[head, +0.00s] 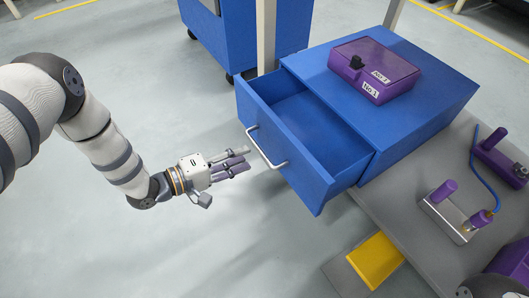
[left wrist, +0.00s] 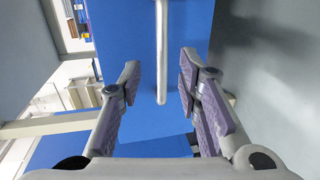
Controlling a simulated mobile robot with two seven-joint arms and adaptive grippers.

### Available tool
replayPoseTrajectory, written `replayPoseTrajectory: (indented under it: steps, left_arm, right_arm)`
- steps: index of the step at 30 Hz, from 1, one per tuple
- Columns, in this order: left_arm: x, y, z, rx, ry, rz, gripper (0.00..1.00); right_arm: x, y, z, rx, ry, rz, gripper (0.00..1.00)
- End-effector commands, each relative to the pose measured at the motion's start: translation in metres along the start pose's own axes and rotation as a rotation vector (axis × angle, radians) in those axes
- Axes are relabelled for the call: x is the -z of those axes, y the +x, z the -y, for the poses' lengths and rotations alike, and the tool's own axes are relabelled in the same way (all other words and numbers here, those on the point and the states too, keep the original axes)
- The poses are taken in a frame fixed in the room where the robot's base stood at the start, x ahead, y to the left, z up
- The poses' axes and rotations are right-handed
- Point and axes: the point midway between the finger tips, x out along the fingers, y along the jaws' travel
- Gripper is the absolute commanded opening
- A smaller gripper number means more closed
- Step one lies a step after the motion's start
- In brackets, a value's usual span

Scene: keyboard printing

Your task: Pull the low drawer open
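The blue drawer (head: 318,168) stands pulled out of its blue cabinet (head: 423,103) in the head view; its inside looks empty. A silver bar handle (head: 266,150) is on its front. My left gripper (head: 247,160) is just left of the handle, its fingers pointing toward it. In the left wrist view the gripper (left wrist: 160,88) is open, with purple-padded fingers apart and nothing between the pads. The handle (left wrist: 161,60) shows between and beyond the fingertips, against the blue drawer front (left wrist: 128,45). My right gripper cannot be made out in either view.
A purple box (head: 372,68) with labels sits on the cabinet. A grey table (head: 408,208) at the right holds purple-handled tools and a metal fixture (head: 452,215). A yellow block (head: 375,260) is at the front. A blue wheeled cabinet (head: 235,35) stands behind. The floor at left is clear.

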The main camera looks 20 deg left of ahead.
Motion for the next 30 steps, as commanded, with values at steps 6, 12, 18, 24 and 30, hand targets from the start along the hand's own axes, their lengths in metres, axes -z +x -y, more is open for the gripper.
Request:
replayPoseTrajectory:
  steps: [6,12,18,24,30]
  left_arm:
    - [-0.001,0.049,0.004,0.003,0.000,0.001,0.31]
    - [-0.001,0.065,0.003,0.004,-0.001,0.000,0.31]
    - [-0.001,0.065,0.002,0.004,0.000,0.000,0.31]
    - [-0.001,0.065,0.002,0.004,0.000,0.000,0.00]
    - [-0.001,0.064,0.002,0.004,0.000,0.000,0.00]
  right_arm:
    - [0.009,0.011,0.001,0.000,-0.003,0.022,0.40]
    - [0.012,0.013,0.001,0.000,-0.005,0.023,0.40]
    - [0.011,0.013,0.001,0.000,-0.005,0.023,0.40]
    - [0.012,0.013,0.001,0.000,-0.005,0.022,0.40]
    - [0.012,0.013,0.001,0.000,-0.005,0.022,0.40]
